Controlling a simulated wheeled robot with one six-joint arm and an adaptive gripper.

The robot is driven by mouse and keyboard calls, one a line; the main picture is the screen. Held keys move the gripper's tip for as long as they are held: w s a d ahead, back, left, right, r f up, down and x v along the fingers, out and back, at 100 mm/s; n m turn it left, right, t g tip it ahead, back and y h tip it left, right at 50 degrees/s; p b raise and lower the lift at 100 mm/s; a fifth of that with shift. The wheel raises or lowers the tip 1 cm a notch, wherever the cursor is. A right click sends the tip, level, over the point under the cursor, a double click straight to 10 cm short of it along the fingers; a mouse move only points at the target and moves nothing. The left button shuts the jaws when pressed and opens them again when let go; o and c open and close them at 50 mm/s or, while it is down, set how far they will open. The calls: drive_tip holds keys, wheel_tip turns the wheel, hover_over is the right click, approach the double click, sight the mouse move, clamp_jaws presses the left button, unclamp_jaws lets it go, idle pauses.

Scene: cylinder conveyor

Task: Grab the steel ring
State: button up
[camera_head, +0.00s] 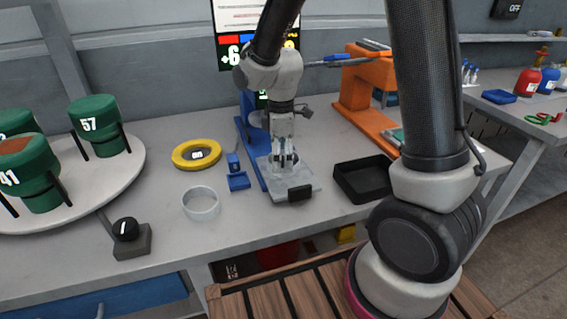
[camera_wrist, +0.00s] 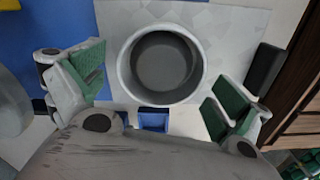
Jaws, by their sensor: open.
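A grey metal-looking ring (camera_wrist: 163,98) sits on a pale plate (camera_wrist: 235,30) in the wrist view, its round opening facing the camera. My gripper (camera_wrist: 160,92) is open, with one green-padded finger on each side of the ring's lower part. Nothing is held. In the head view my gripper (camera_head: 285,158) points down over the plate (camera_head: 308,184) of a blue stand (camera_head: 248,140); the fingers hide most of what lies there. A second pale grey ring (camera_head: 201,215) lies on the table to the left. I cannot tell by look which ring is the steel one.
A yellow ring (camera_head: 180,157) and small blue holder (camera_head: 238,181) lie left of the stand. A black tray (camera_head: 365,193) and orange machine (camera_head: 362,105) are to the right. A round table (camera_head: 95,190) with green canisters and a black knob (camera_head: 126,229) are at far left.

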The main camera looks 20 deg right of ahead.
drive_tip(key=shift+f, duration=0.2)
drive_tip(key=c, duration=1.1)
